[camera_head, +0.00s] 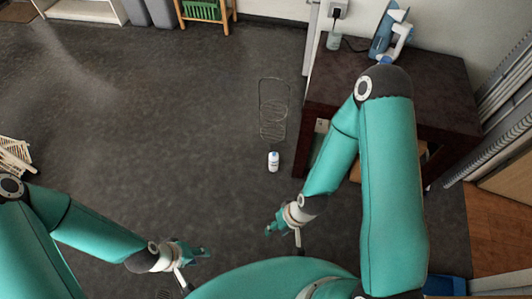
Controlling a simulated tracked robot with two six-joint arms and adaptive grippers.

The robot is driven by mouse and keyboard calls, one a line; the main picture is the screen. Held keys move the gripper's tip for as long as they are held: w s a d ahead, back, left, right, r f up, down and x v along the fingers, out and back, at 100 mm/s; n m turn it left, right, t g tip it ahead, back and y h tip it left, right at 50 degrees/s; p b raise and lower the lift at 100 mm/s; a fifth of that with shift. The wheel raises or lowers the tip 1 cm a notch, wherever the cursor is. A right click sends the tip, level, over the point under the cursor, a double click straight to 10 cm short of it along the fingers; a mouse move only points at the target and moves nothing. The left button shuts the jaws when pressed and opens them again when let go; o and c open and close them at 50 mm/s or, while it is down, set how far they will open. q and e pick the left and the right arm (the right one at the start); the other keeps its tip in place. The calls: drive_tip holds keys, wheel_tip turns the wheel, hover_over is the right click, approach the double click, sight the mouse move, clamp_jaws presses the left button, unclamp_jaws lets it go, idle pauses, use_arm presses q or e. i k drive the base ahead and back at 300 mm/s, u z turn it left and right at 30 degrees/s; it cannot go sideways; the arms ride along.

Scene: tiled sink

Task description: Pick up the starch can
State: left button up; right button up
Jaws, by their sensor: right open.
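A small white can with a blue label (273,162) stands upright on the dark floor near the middle of the view; its print is too small to read, so I cannot confirm it is the starch can. My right gripper (274,226) is open and empty, below the can in the picture and apart from it. My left gripper (195,254) is further left and lower, away from the can; its fingers are too small to judge.
A wire rack (273,108) is on the floor just behind the can. Floor left of the can is clear.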

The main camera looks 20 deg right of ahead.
sight(274, 161)
drive_tip(key=i, duration=1.3)
drive_tip(key=z, duration=0.1)
